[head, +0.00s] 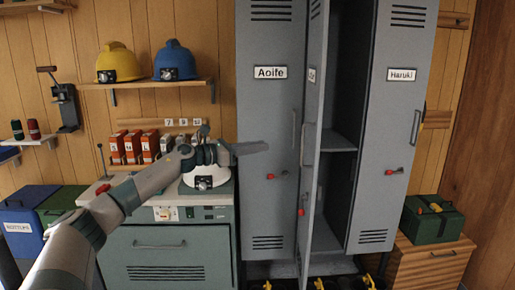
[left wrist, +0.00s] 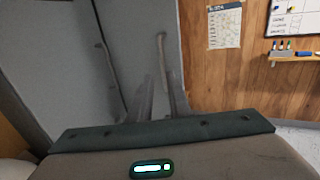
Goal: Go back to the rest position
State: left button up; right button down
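My left arm comes in from the lower left of the head view. A white helmet with a lamp (head: 205,184) sits on the cabinet, partly hidden behind my gripper. My right gripper is not in view.
The middle locker's door (head: 313,150) stands open, projecting towards me; its shelves look bare. A green cabinet (head: 165,262) stands below my arm. Yellow (head: 117,60) and blue (head: 174,58) helmets sit on a shelf. A green box (head: 432,222) is at right.

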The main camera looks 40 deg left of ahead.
pick_arm(q)
jog(key=shift+f, duration=0.1)
